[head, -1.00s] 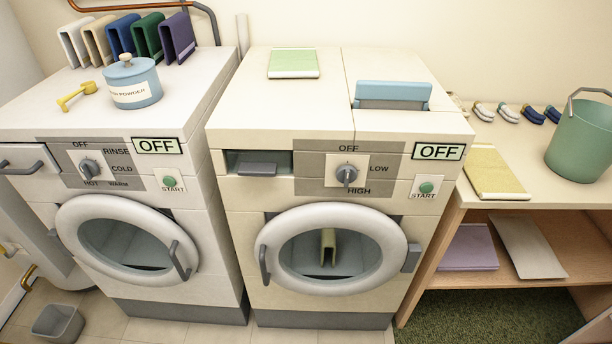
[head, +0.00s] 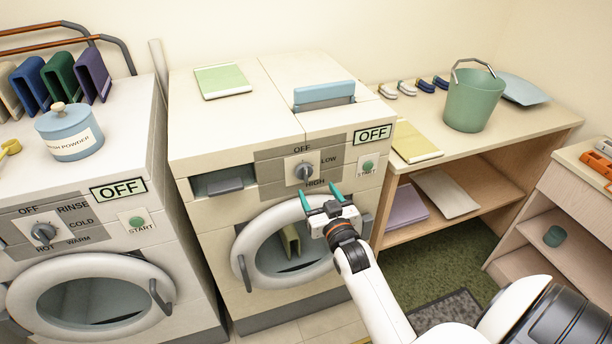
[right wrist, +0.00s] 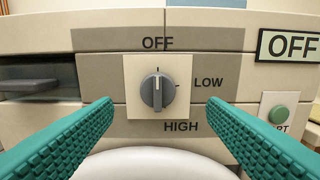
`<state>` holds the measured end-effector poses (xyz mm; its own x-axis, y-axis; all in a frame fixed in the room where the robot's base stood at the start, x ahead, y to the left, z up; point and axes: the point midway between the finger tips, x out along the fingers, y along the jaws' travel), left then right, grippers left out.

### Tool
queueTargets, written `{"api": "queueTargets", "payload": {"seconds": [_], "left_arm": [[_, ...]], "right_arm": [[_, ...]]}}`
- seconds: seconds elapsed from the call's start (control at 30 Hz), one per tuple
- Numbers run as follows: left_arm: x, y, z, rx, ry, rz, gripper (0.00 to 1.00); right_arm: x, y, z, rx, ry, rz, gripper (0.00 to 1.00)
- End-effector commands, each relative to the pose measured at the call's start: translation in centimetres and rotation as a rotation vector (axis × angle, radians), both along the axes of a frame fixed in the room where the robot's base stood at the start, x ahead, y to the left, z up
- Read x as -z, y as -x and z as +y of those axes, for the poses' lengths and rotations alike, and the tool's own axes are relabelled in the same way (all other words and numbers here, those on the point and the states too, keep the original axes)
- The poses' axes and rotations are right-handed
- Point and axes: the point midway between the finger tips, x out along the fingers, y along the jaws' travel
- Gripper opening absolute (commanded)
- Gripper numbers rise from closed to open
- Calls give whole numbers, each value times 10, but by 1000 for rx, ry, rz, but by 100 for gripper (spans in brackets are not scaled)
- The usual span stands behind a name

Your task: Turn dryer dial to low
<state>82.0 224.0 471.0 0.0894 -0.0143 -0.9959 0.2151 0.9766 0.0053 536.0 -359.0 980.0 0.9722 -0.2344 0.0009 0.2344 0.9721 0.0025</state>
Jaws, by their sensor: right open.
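The dryer (head: 225,140) is the cream machine in the middle of the head view, with OFF on its display (head: 373,134). Its grey dial (head: 303,171) sits on a white plate marked OFF, LOW and HIGH. In the right wrist view the dial (right wrist: 157,90) is upright, its pale line up toward OFF. LOW is to its right and HIGH below. My right gripper (head: 320,195) is open and empty, just below and in front of the dial. Its teal fingers (right wrist: 160,108) lie either side of the dial, apart from it. My left gripper is out of view.
The washer (head: 135,110) stands left of the dryer. The dryer's green START button (head: 367,166) is right of the dial, and its round door (head: 268,215) is below, behind my gripper. A bench (head: 545,115) with a green bucket (head: 474,100) stands to the right.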

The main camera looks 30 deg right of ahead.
Motion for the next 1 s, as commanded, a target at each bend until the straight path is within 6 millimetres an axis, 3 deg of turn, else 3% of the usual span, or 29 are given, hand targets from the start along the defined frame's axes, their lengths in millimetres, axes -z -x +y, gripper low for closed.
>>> {"api": "queueTargets", "payload": {"seconds": [0.1, 0.3, 0.5, 0.77, 0.83, 1.0], "left_arm": [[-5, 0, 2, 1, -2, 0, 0], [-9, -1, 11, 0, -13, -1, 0], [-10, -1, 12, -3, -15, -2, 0], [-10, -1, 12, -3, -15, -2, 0], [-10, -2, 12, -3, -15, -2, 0], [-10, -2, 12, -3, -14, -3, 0]], "right_arm": [[-3, -26, -6, -1, 0, -2, 66], [-1, -56, -13, 0, 0, 0, 66], [0, -68, -16, 0, 1, 1, 66], [0, -69, -16, -1, 1, 1, 66], [0, -69, -16, -1, 0, 1, 60], [0, -69, -16, -1, 0, 1, 32]]}}
